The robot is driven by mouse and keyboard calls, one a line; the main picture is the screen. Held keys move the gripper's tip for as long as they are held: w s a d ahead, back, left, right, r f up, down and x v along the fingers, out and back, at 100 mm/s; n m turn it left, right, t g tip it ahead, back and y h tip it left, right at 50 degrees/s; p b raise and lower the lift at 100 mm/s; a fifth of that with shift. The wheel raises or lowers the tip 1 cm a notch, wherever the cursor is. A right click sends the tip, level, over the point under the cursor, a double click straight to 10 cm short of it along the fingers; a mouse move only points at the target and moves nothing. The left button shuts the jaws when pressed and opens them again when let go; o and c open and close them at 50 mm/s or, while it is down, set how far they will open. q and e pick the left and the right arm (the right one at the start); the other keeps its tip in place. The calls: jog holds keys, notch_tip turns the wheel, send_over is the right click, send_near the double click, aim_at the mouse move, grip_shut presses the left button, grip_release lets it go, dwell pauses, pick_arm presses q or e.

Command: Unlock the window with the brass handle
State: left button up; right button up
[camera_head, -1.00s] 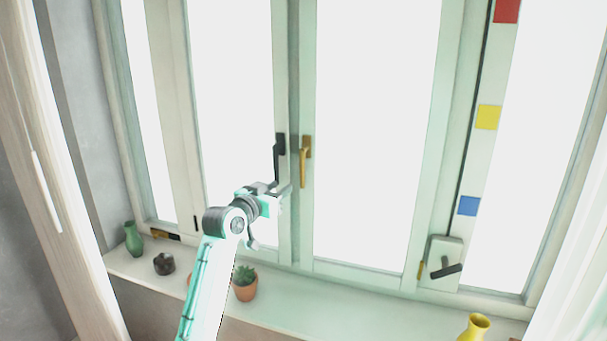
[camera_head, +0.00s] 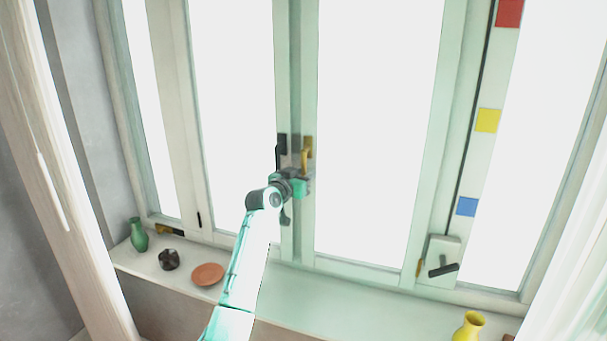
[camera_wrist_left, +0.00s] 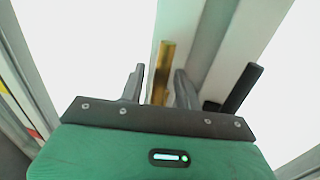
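The brass handle (camera_head: 307,145) is on the middle window frame, just right of a dark handle (camera_head: 281,145). My left gripper (camera_head: 301,165) is up at the brass handle and hides its lower part in the head view. In the left wrist view, the brass handle (camera_wrist_left: 162,72) stands between the two grey fingers of my left gripper (camera_wrist_left: 158,86). The fingers are apart, with a visible gap on each side of it; I cannot tell whether either touches. The dark handle (camera_wrist_left: 240,88) lies outside the right finger there. My right gripper is not in view.
The sill below carries a green vase (camera_head: 138,235), a dark pot (camera_head: 169,259), an orange saucer (camera_head: 208,273) and a yellow vase (camera_head: 469,327). Another dark handle (camera_head: 443,270) is on the right frame. The sill's middle right is clear.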

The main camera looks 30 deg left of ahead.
pick_arm(q)
jog(key=shift+c, duration=0.4)
grip_shut()
jog(key=shift+d, duration=0.1)
